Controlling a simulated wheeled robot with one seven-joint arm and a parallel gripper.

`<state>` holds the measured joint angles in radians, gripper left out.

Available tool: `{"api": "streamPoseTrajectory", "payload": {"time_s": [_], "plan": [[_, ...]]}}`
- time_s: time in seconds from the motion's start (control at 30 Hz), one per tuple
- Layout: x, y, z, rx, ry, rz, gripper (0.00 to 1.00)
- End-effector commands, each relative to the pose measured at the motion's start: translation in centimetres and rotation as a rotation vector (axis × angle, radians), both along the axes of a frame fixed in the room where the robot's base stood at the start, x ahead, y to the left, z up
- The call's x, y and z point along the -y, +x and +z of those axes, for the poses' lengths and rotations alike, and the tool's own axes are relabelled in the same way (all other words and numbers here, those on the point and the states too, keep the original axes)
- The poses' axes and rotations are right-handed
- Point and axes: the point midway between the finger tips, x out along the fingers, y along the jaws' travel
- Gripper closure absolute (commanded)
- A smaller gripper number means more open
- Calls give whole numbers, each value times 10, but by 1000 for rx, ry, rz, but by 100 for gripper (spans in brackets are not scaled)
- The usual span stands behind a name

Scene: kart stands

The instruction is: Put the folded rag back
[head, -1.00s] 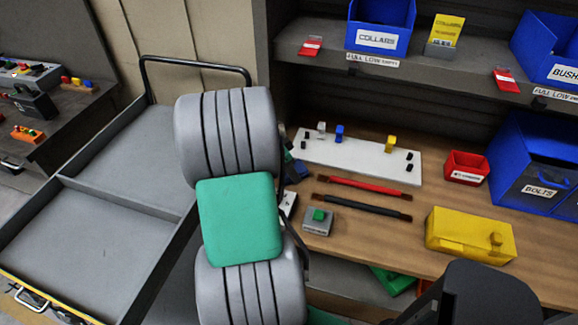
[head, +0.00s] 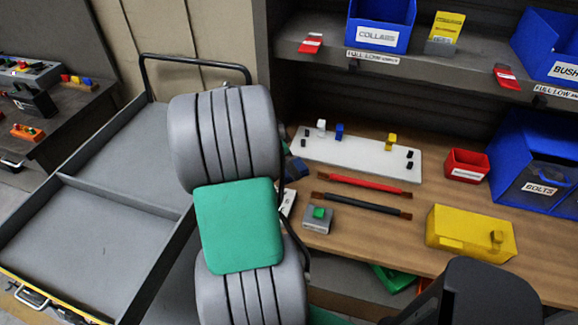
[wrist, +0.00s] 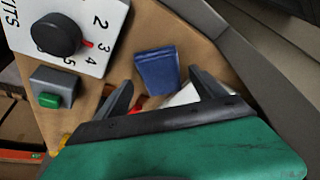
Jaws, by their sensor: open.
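The folded rag (wrist: 157,66) is a small dark blue folded block on the brown bench top in the wrist view. In the head view a dark blue piece (head: 297,168), likely the rag, shows just right of my arm, which partly hides it. My gripper (wrist: 159,79) is open in the wrist view, with one dark finger on each side of the rag and a visible gap to both. I cannot tell how high the fingertips are above the bench. In the head view my arm hides the gripper.
A dial panel (wrist: 85,22) and a grey green-button box (wrist: 54,88) lie close left of the gripper. On the bench are a white board (head: 350,155), red and dark bars (head: 365,185), a red bin (head: 466,165) and a yellow case (head: 470,235). A shelf (head: 465,72) overhangs the back.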

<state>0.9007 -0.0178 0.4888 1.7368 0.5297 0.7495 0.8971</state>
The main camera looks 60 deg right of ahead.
Motion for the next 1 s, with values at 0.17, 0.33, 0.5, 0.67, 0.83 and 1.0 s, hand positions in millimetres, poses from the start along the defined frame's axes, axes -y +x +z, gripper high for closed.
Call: {"api": "streamPoseTrajectory", "payload": {"time_s": [0.17,0.33,0.5,0.67,0.83,1.0], "plan": [[-14,13,44,5,-5,3,20],[-26,20,77,2,-3,2,20],[-30,22,90,2,0,1,20],[-52,45,94,4,16,149,20],[-159,116,101,-3,74,793,20],[-307,143,95,-29,103,1569,20]]}}
